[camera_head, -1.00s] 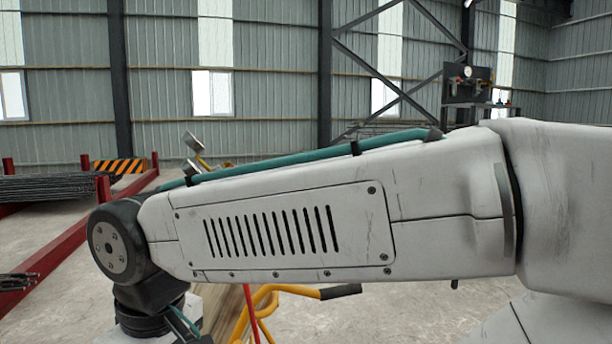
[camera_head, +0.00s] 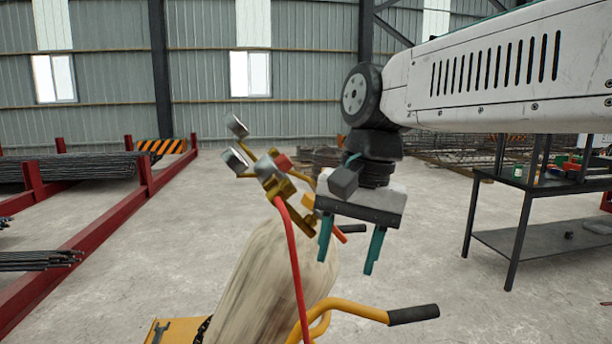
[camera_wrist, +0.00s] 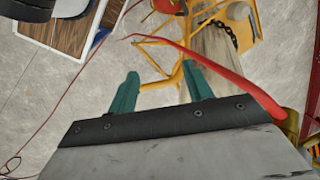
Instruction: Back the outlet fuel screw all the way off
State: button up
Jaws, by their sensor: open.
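A brass regulator (camera_head: 283,187) with silver gauges (camera_head: 237,160) sits on top of a worn cream cylinder (camera_head: 262,270). A red knob (camera_head: 284,162) and a red hose (camera_head: 292,260) are on it. I cannot tell which small part is the outlet fuel screw. My gripper (camera_head: 347,260) is open and empty, its teal fingers pointing down just right of the regulator. One finger overlaps the cylinder's top edge in the picture; I see no grip on anything. In the wrist view, my open gripper (camera_wrist: 160,72) shows beside the red hose (camera_wrist: 235,88), with a brass part at the lower right edge.
A yellow cart with a black-gripped handle (camera_head: 412,314) carries the cylinder. A dark metal table (camera_head: 550,185) stands at right. Red racks (camera_head: 85,245) with rebar are at left. The concrete floor between is clear.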

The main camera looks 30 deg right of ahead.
aim_at(292, 184)
jog(key=w+d+r+m+y, duration=0.2)
jog(key=w+r+m+y, duration=0.1)
jog(key=w+r+m, duration=1.05)
jog(key=x, duration=0.7)
jog(key=shift+a+r, duration=0.1)
jog(key=shift+a, duration=0.25)
jog(key=c, duration=1)
